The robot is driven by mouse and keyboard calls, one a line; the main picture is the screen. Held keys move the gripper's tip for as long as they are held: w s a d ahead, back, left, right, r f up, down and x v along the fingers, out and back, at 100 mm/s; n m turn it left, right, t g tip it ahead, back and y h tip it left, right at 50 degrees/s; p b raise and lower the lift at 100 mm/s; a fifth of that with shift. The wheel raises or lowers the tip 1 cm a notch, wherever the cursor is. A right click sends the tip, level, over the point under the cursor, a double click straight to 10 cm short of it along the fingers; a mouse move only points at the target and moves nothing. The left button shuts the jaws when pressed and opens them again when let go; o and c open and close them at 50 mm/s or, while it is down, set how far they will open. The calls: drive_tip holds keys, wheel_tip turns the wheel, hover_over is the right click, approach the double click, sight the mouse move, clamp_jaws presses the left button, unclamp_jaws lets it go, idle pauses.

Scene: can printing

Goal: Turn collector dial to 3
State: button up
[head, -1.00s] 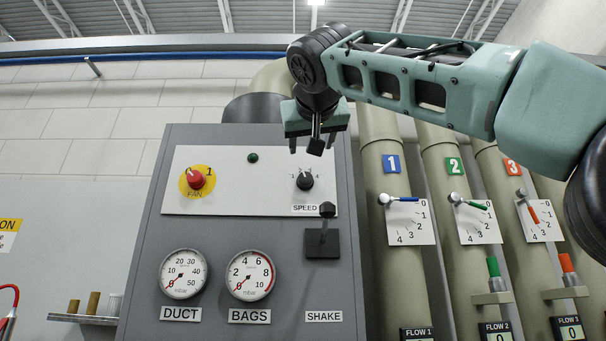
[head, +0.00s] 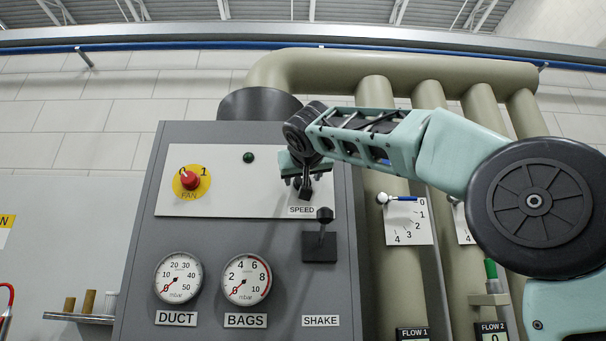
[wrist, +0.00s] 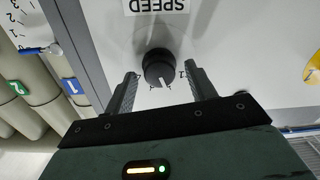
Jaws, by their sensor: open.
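The collector dial is a small black knob above the SPEED label (head: 301,210) on the grey control panel. In the head view my gripper (head: 305,188) covers most of it. In the wrist view the black knob (wrist: 158,66) sits between my gripper's two fingers (wrist: 158,90). The fingers are open, one on each side of the knob, with a visible gap on both sides. The knob's pale pointer line faces down in the wrist picture, toward the gripper body. Most of its scale numbers are hidden or too small to read.
A red fan knob (head: 188,180) is left of the dial. A black shake lever (head: 324,222) juts out just below right. Two gauges, duct (head: 178,277) and bags (head: 247,279), are lower down. Pipes with a blue-handled valve (head: 403,199) stand at the right.

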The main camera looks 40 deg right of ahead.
drive_tip(key=c, duration=1)
drive_tip(key=shift+m+b, duration=2.3)
drive_tip(key=shift+m, duration=1.8)
drive_tip(key=o, duration=1)
